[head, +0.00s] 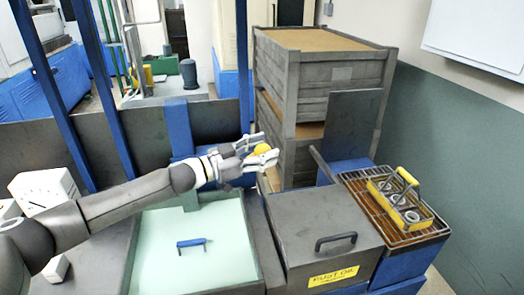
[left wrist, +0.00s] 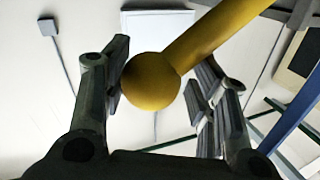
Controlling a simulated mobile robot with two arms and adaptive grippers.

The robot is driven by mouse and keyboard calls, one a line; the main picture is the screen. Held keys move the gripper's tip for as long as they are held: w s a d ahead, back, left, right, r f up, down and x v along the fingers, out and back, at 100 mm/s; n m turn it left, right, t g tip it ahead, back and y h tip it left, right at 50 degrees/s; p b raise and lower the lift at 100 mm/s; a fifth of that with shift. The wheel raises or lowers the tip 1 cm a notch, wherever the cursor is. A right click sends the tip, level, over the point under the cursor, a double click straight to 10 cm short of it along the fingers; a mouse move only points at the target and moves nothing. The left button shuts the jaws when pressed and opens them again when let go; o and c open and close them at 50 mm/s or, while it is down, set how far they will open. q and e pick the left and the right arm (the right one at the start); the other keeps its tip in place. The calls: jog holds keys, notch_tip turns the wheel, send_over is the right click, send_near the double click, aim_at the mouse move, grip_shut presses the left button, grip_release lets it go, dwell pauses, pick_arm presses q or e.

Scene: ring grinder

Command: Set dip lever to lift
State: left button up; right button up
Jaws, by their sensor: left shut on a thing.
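The dip lever's round yellow knob (head: 262,149) shows between the fingers of my left gripper (head: 258,152), above the blue part behind the pale green tank. In the left wrist view the yellow knob (left wrist: 151,81) sits between the dark fingers of my left gripper (left wrist: 165,90), and the yellow lever rod (left wrist: 210,40) runs from it to the upper right. The left gripper is shut on the knob. In the head view the fingers and hand hide most of the lever. My right gripper is in neither view.
A yellow carrier (head: 402,200) with rings rests on a brown grate (head: 362,207). A tall grey crate stack (head: 335,80) stands behind.

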pick_arm(q)
jog(key=s+f+m+b, duration=0.1)
jog(key=f+b, duration=0.1)
jog(key=f, duration=0.1)
jog(key=s+d+f+m+b, duration=0.1)
jog(key=s+f+b, duration=0.1)
jog(key=f+b, duration=0.1)
jog(key=s+f+m+h+b, duration=0.1)
jog(key=f+b, duration=0.2)
jog(key=shift+s+d+f, duration=0.15)
jog(key=shift+s+d, duration=0.2)
jog(key=shift+s, duration=0.05)
notch_tip(320, 180, down, 7)
jog(key=s+m+h+b, duration=0.1)
jog(key=s+m+b, duration=0.1)
jog(key=b, duration=0.6)
jog(key=shift+d+f+m, duration=0.2)
jog(key=shift+d+m, duration=0.1)
jog(key=shift+m, duration=0.3)
jog(key=shift+s+f+m+b, duration=0.1)
jog(key=shift+f+m+b, duration=0.4)
jog(key=shift+f+b, duration=0.45)
